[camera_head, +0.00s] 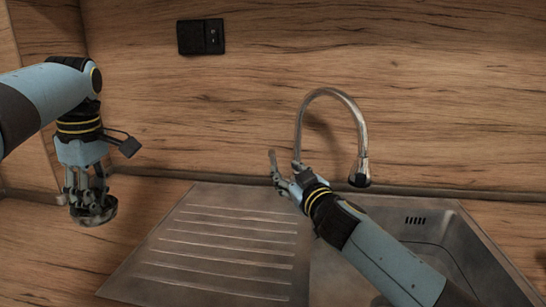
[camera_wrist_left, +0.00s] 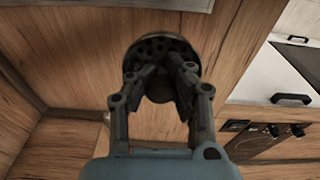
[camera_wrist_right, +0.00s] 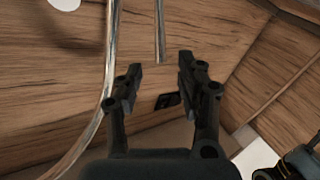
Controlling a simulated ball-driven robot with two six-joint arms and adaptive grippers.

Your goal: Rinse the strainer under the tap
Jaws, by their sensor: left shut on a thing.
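The strainer (camera_head: 97,215) is a small dark round piece at the left of the head view. In the left wrist view, its perforated disc (camera_wrist_left: 163,44) shows past the fingertips. My left gripper (camera_head: 90,194) points down and is shut on it, in the air left of the drainboard. The tap (camera_head: 334,93) is a tall chrome gooseneck, its dark-tipped spout hanging over the sink. My right gripper (camera_head: 280,178) is at the tap's base, by the upright lever (camera_head: 272,160). In the right wrist view its fingers are apart, with the lever rod (camera_wrist_right: 160,30) beyond the gap.
The steel sink has a ribbed drainboard (camera_head: 215,240) on the left and a basin (camera_head: 430,231) on the right, partly hidden by my right arm. A black wall socket (camera_head: 200,37) is on the wooden splashback. An oven front (camera_wrist_left: 265,140) shows in the left wrist view.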

